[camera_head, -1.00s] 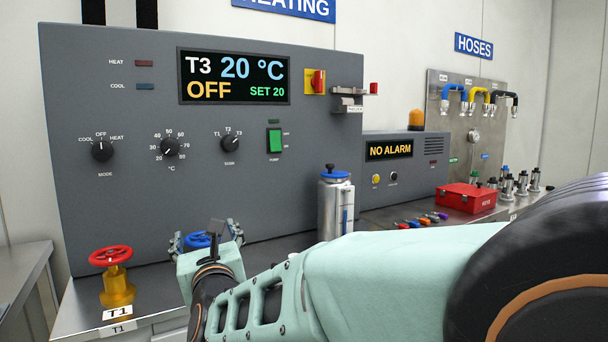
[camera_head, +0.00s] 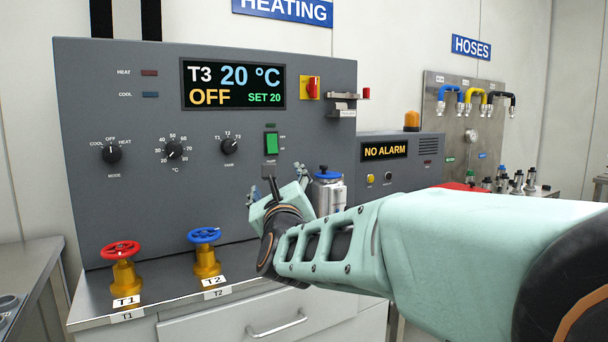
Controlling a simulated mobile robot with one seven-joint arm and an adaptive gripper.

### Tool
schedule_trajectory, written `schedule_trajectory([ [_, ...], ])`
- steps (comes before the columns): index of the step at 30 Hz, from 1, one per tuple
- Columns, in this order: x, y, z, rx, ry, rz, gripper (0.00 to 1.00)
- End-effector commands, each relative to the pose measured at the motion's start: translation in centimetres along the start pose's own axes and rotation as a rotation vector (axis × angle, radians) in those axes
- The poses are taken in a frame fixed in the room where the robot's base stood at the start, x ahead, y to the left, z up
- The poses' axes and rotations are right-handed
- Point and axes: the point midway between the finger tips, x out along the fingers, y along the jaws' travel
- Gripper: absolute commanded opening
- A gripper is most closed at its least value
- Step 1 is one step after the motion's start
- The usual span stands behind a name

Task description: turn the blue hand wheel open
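The blue hand wheel (camera_head: 204,236) sits on a brass valve body (camera_head: 206,262) labelled T2 on the steel counter and is fully in view. My gripper (camera_head: 278,185) is to the right of the wheel and a little above it, apart from it. It points toward the grey panel. Parts of its fingers show on both sides of my wrist, spread apart. The space between the fingertips is largely hidden behind my wrist.
A red hand wheel (camera_head: 120,250) on a brass valve labelled T1 stands left of the blue one. A metal canister with a blue lid (camera_head: 328,190) stands close right of my gripper. The heating panel (camera_head: 150,215) rises behind the valves.

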Motion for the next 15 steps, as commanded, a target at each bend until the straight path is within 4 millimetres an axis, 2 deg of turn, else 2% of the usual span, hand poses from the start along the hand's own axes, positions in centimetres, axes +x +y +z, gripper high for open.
schedule_trajectory([
  [3,-0.1,-1.9,-0.1,-0.019,0.01,-0.027,0.67],
  [6,-0.2,-3.0,-0.2,-0.029,0.017,-0.043,0.67],
  [15,-0.4,-4.0,-0.4,-0.042,0.024,-0.059,0.67],
])
